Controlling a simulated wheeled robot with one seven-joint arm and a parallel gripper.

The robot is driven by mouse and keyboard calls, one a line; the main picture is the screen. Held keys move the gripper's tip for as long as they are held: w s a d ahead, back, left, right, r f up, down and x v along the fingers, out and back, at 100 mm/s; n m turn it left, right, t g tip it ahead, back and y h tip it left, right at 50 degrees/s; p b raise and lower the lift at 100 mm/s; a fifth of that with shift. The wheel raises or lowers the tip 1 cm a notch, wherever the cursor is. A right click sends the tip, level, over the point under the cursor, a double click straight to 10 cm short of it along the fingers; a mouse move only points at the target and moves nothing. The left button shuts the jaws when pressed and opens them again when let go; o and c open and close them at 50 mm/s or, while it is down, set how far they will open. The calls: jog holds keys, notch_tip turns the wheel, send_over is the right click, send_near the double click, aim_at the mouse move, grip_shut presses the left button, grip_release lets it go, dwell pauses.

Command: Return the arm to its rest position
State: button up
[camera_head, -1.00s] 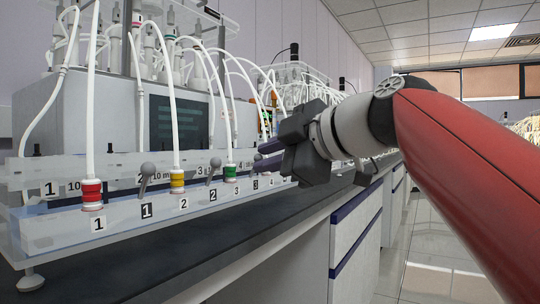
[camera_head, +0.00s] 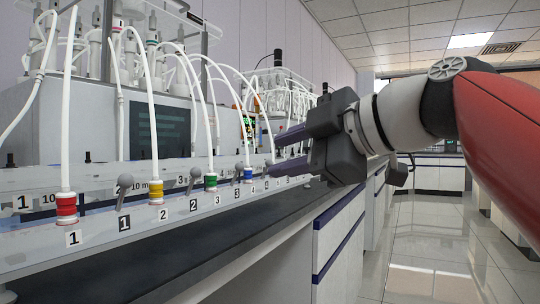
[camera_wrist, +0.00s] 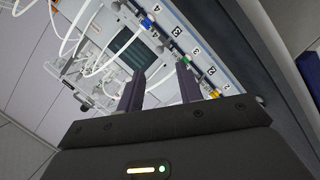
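My gripper (camera_head: 273,156) is at the end of my arm, right of the middle in the head view, its fingers pointing left toward the numbered rail (camera_head: 120,222). The two dark purple fingers are apart with nothing between them. The wrist view also shows my gripper (camera_wrist: 160,82), with a clear gap between the fingers. Beyond it are the rail and hoses, seen at a slant. In the head view the fingertips overlap the rail near the blue-banded connector (camera_head: 248,174); I cannot tell how near they are.
Red (camera_head: 66,208), yellow (camera_head: 157,191) and green (camera_head: 211,182) connectors with white hoses stand along the rail, with small levers between them. A dark bench top (camera_head: 170,260) lies below. A reactor unit with a screen (camera_head: 160,128) stands behind. The tiled aisle floor (camera_head: 420,235) at right is clear.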

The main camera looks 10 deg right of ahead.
dwell(0.4)
jog(key=s+d+f+m+g+h, duration=0.25)
jog(key=f+m, duration=0.35)
jog(key=f, duration=0.8)
jog(key=s+d+f+m+g+h, duration=0.1)
jog(key=s+f+m+h, duration=0.45)
jog(key=f, duration=0.95)
jog(key=s+d+f+m+g+h, duration=0.1)
jog(key=s+f+m+g, duration=0.1)
jog(key=f+m, duration=0.9)
notch_tip(320, 180, up, 9)
jog(key=n+p, duration=0.3)
jog(key=p, duration=1)
jog(key=shift+s+d, duration=0.3)
jog(key=shift+s, duration=0.1)
jog(key=shift+g, duration=0.25)
